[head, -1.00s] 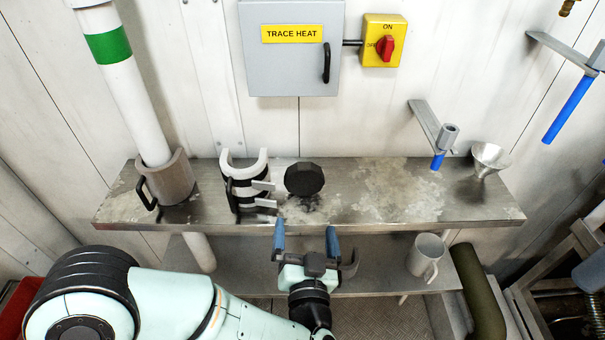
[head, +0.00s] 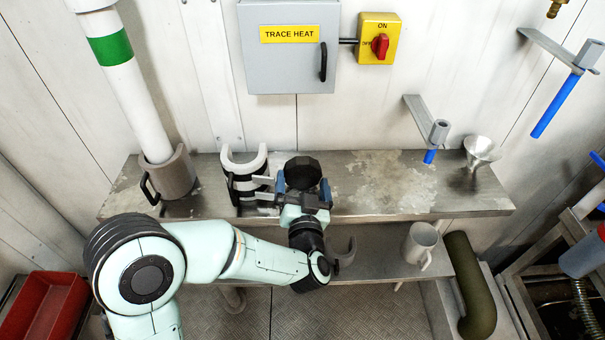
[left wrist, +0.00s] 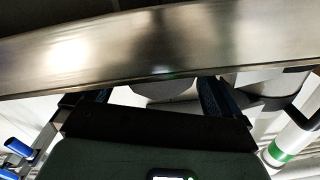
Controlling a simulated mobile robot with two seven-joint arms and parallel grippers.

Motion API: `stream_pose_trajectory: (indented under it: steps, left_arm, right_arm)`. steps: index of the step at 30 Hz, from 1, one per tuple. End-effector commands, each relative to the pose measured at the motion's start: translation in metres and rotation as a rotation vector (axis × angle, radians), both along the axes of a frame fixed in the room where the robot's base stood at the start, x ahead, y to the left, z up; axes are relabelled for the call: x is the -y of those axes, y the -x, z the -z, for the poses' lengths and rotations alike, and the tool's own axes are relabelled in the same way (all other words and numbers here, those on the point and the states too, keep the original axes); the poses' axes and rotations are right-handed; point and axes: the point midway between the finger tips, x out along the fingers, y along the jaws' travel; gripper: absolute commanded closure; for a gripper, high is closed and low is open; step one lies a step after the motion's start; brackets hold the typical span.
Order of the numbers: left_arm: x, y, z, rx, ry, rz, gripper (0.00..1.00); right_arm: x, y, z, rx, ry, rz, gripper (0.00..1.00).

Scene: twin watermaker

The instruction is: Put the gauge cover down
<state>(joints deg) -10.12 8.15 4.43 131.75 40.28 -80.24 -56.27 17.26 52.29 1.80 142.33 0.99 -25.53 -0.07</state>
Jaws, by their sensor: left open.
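The gauge cover, which I take to be the black many-sided cap (head: 302,171), is on the upper metal shelf (head: 380,190), right of the white-and-black split sleeve. My left gripper (head: 303,186) is open at the shelf's front, with one blue finger on each side of the cap in the head view. I cannot tell whether the fingers touch it. My right gripper is not in view.
The white-and-black sleeve (head: 243,183) with grey tabs stands close left of the gripper. A brown-grey sleeve (head: 172,176) is farther left, a metal funnel (head: 480,152) at right. A mug (head: 420,243) is on the lower shelf. The upper shelf's middle right is clear.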

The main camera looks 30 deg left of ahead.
Motion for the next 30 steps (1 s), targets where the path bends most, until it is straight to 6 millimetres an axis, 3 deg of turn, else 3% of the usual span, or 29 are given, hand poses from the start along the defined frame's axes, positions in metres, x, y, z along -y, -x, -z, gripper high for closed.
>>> stream_pose_trajectory:
  steps: [10, 14, 16, 17, 25, 30]
  left_arm:
    - [-0.005, -0.009, 0.000, -0.001, 0.000, 0.002, 0.00]
    - [-0.005, -0.009, 0.000, -0.001, 0.000, 0.002, 0.37]
    - [-0.005, -0.009, 0.000, 0.001, 0.000, 0.001, 0.37]
    - [-0.005, -0.009, 0.000, 0.001, 0.000, 0.001, 0.42]
    - [-0.005, -0.009, -0.004, 0.002, 0.000, 0.002, 0.42]
    - [-0.005, -0.008, -0.020, 0.003, 0.000, 0.001, 0.42]
  right_arm:
    - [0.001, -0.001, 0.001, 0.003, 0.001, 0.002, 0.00]
    - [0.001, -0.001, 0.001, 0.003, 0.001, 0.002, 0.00]
    - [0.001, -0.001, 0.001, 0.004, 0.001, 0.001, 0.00]
    - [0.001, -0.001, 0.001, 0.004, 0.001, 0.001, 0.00]
    - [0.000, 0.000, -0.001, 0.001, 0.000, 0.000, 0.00]
    - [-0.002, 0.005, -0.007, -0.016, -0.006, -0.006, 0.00]
